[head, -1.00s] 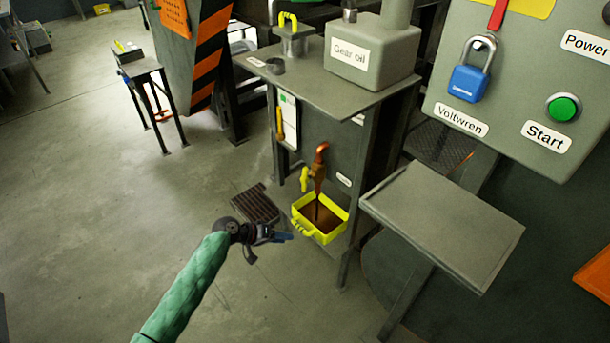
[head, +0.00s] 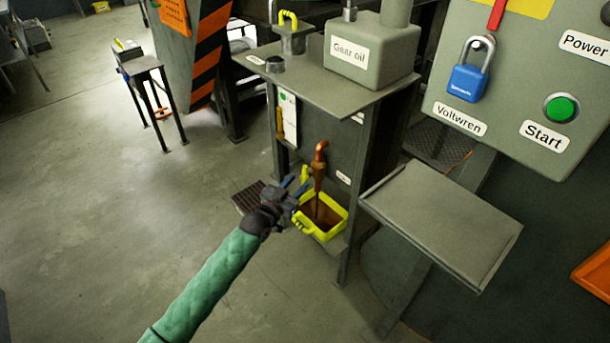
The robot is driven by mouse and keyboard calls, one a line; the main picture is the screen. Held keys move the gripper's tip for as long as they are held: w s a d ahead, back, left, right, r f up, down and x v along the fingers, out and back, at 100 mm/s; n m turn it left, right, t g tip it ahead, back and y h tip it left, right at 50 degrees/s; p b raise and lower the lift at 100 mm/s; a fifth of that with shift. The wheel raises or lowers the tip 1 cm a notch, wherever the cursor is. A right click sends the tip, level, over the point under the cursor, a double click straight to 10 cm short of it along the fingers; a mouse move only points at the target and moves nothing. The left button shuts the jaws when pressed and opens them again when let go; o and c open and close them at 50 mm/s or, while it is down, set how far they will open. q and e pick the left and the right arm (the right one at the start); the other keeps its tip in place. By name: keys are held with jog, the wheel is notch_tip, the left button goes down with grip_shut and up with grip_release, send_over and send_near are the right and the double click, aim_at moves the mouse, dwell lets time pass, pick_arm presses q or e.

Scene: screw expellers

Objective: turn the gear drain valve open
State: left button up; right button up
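The drain valve is a copper-coloured tap (head: 320,165) on the front of the grey gear oil cabinet. Its yellow handle (head: 304,174) sticks up at the tap's left side. A brown streak hangs from the tap down into a yellow tray (head: 336,231), which holds brown liquid. My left gripper (head: 296,184) is just left of the tap, its blue-tipped fingers apart, close to the handle's lower end. I cannot tell whether they touch the handle. Part of the handle and the tray's left corner are behind or beside the gripper. My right gripper is not in view.
The gear oil box (head: 372,56) stands on the cabinet top (head: 335,92). A dark floor grate (head: 247,197) lies left of the tray, partly behind my gripper. A grey shelf (head: 440,215) juts out on the right, below the control panel (head: 510,115).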

aim_at(303, 176)
pick_arm(q)
jog(key=shift+x, duration=2.8)
grip_shut()
jog(key=shift+a+p, duration=0.1)
jog(key=shift+p, duration=0.2)
